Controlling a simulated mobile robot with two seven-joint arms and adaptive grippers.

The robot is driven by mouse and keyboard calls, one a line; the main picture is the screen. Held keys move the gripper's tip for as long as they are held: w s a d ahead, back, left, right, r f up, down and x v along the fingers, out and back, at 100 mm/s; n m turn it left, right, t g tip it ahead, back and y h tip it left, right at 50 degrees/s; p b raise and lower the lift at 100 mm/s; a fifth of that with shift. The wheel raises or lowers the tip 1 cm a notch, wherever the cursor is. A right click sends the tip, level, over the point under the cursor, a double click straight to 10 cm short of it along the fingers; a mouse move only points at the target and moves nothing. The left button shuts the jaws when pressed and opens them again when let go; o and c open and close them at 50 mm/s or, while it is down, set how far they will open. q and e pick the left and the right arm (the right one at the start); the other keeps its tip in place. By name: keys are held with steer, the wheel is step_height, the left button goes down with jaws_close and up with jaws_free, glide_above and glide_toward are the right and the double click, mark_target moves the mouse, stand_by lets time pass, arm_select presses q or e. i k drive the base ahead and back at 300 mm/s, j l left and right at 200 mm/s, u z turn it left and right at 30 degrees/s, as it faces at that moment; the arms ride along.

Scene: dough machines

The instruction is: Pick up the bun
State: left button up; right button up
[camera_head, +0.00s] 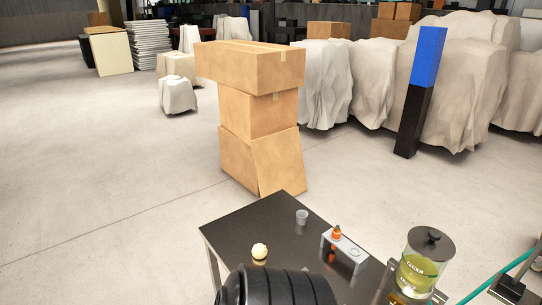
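The bun (259,251) is a small round pale-yellow piece. It lies near the left part of a dark table (247,218) at the bottom centre. Neither of my grippers can be made out in the head view, and nothing is seen touching the bun. A black ribbed rounded shape (275,288) at the bottom edge covers part of the table just below the bun; I cannot tell what it is.
A grey cup (302,217) and a small grey stand (345,247) with an orange item (337,233) are on the table. A lidded jar of yellow-green liquid (420,265) is to the right. Stacked cardboard boxes (258,115) stand behind. Floor at left is open.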

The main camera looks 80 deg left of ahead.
mark_target(259, 251)
steer(key=u, duration=2.85)
steer(key=z, duration=3.05)
steer(key=u, duration=2.85)
steer(key=j+u, duration=0.2)
steer(key=i, duration=0.05)
